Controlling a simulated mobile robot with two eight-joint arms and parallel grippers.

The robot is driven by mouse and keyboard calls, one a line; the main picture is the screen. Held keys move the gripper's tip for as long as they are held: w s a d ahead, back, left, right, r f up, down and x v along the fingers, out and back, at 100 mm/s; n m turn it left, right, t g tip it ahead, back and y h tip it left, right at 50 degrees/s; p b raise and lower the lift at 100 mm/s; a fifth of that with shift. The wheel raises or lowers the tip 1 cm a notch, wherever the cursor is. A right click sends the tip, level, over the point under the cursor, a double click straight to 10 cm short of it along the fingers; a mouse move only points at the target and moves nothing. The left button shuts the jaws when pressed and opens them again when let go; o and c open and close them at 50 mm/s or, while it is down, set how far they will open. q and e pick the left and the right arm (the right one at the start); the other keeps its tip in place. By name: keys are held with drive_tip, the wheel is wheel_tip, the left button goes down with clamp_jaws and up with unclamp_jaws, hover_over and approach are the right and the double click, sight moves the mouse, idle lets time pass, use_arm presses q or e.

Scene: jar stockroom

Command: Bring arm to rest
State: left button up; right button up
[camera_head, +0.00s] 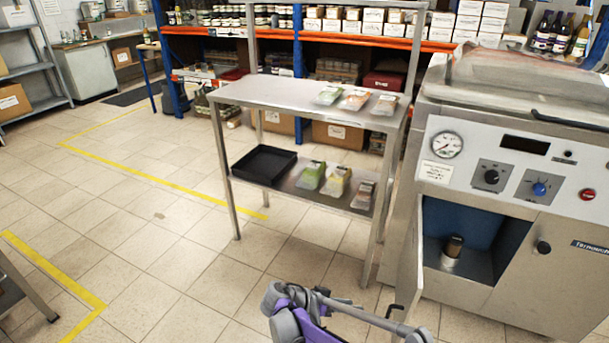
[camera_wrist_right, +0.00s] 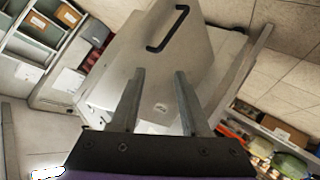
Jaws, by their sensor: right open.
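My right arm (camera_head: 300,315) shows at the bottom middle of the head view, in purple and grey, low beside the machine's open front compartment. My right gripper (camera_wrist_right: 155,72) shows in the wrist view with its two grey fingers apart and nothing between them. Beyond the fingers is a pale panel with a black handle (camera_wrist_right: 165,35); I cannot tell how far away it is. My left gripper is in neither view.
A grey machine (camera_head: 480,150) stands at right, its door (camera_head: 408,265) open. A dark jar (camera_head: 452,250) stands inside. A metal table (camera_head: 260,92) holds several packs, with a black tray (camera_head: 262,164) on its lower shelf.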

drive_tip(key=s+d+r+n+y, duration=0.2)
drive_tip(key=s+d+r+y, duration=0.15)
drive_tip(key=s, duration=0.35)
drive_tip(key=s+d+r+n+y, duration=0.3)
drive_tip(key=s+d+r, duration=0.1)
drive_tip(key=s, duration=0.2)
drive_tip(key=s+a+n+t+y, duration=0.1)
drive_tip(key=s+n+y, duration=0.15)
drive_tip(key=s, duration=0.65)
drive_tip(key=s+a+n+y, duration=0.1)
drive_tip(key=s+y, duration=0.2)
drive_tip(key=s, duration=0.6)
use_arm(q)
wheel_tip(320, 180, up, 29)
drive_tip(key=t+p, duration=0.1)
drive_tip(key=p, duration=2.5)
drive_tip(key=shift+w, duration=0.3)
use_arm(e)
wheel_tip(320, 180, up, 29)
drive_tip(key=t, duration=0.1)
drive_tip(key=shift+w, duration=0.35)
